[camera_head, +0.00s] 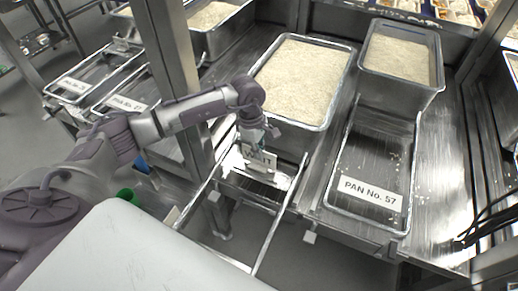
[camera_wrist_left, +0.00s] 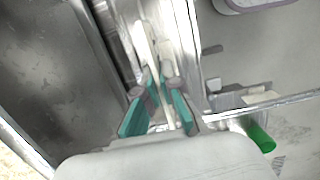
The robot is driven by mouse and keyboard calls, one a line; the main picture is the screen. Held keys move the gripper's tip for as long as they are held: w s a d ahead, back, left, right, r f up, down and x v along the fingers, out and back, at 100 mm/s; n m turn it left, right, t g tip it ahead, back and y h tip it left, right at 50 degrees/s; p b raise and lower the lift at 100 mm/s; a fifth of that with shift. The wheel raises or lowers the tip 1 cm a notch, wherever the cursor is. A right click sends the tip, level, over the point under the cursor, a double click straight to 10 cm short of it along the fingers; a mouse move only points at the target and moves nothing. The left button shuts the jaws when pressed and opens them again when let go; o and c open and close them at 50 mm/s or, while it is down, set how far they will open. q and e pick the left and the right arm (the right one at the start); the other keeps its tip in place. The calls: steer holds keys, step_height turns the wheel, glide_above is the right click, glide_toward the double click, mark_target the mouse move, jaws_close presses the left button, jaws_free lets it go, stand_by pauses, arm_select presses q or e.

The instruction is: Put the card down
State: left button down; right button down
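A small pale card (camera_head: 259,162) with dark lettering, which seems to read "WAIT", stands upright under my left gripper (camera_head: 255,138). The gripper covers part of its top. The card is over a shiny metal ledge in front of the left rice pan (camera_head: 252,88). In the left wrist view my left gripper (camera_wrist_left: 160,88) has teal pads on both sides of a thin pale strip, the card seen edge-on. The fingers look closed on it. Whether the card's lower edge touches the metal is hard to tell. My right gripper is in neither view.
An empty pan (camera_head: 333,190) labelled "PAN No. 57" (camera_head: 370,194) lies to the right, with stray grains. Another rice pan (camera_head: 437,95) stands behind it. An open metal frame (camera_head: 262,262) is in front. A green cylinder (camera_wrist_left: 260,137) shows in the left wrist view.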

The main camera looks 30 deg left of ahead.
arm_select(q)
steer(key=shift+f, duration=0.1)
steer(key=c, duration=1.3)
jaws_free()
steer(key=shift+r, duration=0.5)
steer(key=r, duration=0.3)
steer(key=a+r+b, duration=0.1)
steer(key=r, duration=0.3)
steer(key=r+b, duration=0.1)
steer(key=r, duration=0.3)
steer(key=shift+a+r, duration=0.1)
steer(key=shift+a, duration=0.25)
